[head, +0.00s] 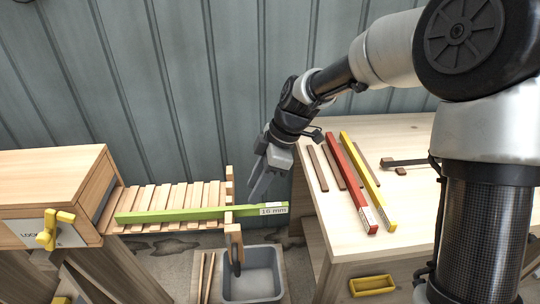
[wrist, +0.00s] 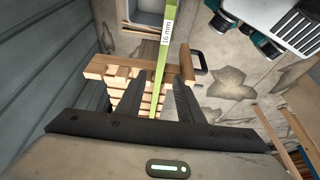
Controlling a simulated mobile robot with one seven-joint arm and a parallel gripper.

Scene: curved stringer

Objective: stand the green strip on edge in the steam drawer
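The green strip (head: 180,215), marked "16 mm" near one end, lies lengthwise along the slatted steam drawer (head: 215,190). Its labelled end sticks out past the drawer's front board, to the right. I cannot tell whether it rests flat or on edge. My gripper (head: 258,184) points down near the labelled end, and its fingers are apart and empty. The strip's far end is hidden by my gripper body.
A wooden box (head: 50,185) with a yellow latch (head: 52,232) stands left of the drawer. A workbench (head: 425,150) at right holds a red strip (head: 350,180), a yellow strip (head: 368,180) and brown strips. A grey bin (head: 252,290) stands below the drawer front. A ribbed wall stands behind.

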